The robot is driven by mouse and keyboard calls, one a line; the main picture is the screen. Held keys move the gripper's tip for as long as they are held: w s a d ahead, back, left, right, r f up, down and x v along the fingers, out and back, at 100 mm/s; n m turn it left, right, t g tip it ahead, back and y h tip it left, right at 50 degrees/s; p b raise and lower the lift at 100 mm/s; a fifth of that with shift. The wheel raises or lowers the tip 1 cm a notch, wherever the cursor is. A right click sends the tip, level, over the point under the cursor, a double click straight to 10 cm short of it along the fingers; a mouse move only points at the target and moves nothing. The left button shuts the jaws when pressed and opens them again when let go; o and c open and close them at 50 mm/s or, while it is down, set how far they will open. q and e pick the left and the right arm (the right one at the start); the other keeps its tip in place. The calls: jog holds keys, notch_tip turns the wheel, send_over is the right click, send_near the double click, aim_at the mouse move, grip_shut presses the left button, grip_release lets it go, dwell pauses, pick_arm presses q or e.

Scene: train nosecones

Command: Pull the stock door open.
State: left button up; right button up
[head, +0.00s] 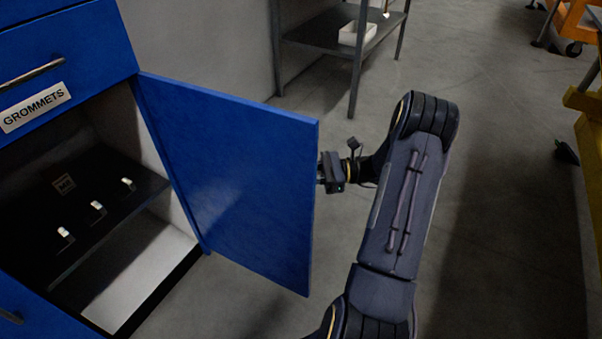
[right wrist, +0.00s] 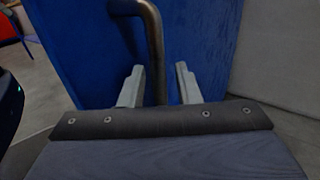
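The blue stock door (head: 235,180) stands swung well open from the cabinet, showing its inner face in the head view. My right gripper (head: 330,172) is at the door's free edge, mostly hidden behind it on the outer side. In the right wrist view, the door's outer face (right wrist: 90,50) fills the middle. A grey metal bar handle (right wrist: 154,50) runs down between the two fingers of my right gripper (right wrist: 160,86). The fingers are apart, with a visible gap on the handle's right side; contact on the left is unclear. My left gripper is not in view.
Inside the cabinet, a dark shelf (head: 125,205) holds several small light pieces. A blue drawer labelled GROMMETS (head: 35,107) is above it. A grey rack (head: 330,35) with a white bin (head: 357,33) stands behind. A yellow frame (head: 590,130) is at the right. Floor between is clear.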

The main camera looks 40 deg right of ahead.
jog(key=v, duration=0.7)
jog(key=shift+s+d+p, duration=0.25)
jog(key=shift+d+p, duration=0.05)
jog(key=shift+p, duration=0.1)
